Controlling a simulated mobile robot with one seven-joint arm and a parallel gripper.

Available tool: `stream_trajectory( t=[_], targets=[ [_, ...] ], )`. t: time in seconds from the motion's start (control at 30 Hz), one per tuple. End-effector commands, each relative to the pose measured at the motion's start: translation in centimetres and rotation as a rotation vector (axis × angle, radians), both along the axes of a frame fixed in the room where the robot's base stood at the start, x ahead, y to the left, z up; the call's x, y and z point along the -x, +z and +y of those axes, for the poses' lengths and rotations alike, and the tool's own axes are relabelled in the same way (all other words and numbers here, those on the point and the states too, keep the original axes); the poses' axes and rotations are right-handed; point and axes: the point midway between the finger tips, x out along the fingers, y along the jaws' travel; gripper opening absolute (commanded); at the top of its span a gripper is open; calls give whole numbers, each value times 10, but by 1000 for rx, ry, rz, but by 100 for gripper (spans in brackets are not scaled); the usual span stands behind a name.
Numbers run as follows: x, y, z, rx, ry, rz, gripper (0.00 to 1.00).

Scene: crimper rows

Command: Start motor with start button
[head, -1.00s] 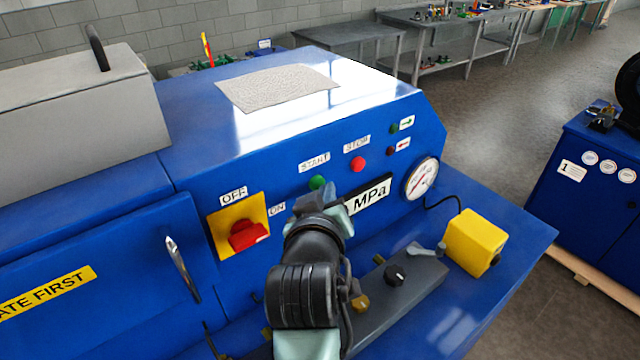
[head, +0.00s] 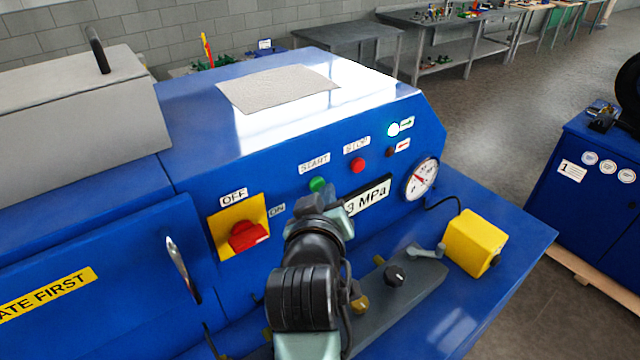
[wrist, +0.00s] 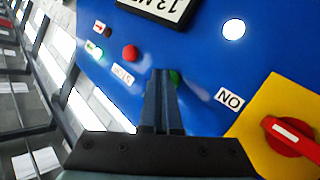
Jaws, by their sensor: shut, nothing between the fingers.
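The green start button (head: 317,184) sits under the START label on the blue machine's sloped panel. In the wrist view the green button (wrist: 175,78) shows just beside the fingertips, partly hidden by them. My gripper (wrist: 163,72) is shut and empty, its tips at or very near the button; I cannot tell whether they touch. In the head view my gripper (head: 322,205) is just below the button, mostly hidden by my wrist. The green indicator light (head: 393,130) at the panel's upper right is lit bright.
The red stop button (head: 358,165) is right of the start button. A red rotary switch (head: 248,236) on a yellow plate is at left. A pressure display (head: 368,196), gauge (head: 421,179) and yellow box (head: 474,242) lie right of my gripper.

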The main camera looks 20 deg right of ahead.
Motion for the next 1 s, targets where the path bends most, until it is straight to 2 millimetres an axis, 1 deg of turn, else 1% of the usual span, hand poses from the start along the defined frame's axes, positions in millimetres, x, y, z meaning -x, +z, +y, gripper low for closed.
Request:
stream_trajectory(
  t=[0.2, 0.47, 0.57, 1.0],
  targets=[
    [10, 0, -4, 0, 0, 1, 0],
    [11, 0, -4, 0, -2, 1, 0],
    [14, 0, -5, 0, -2, 1, 0],
    [53, 0, -20, 0, -3, 3, 0]
  ],
)
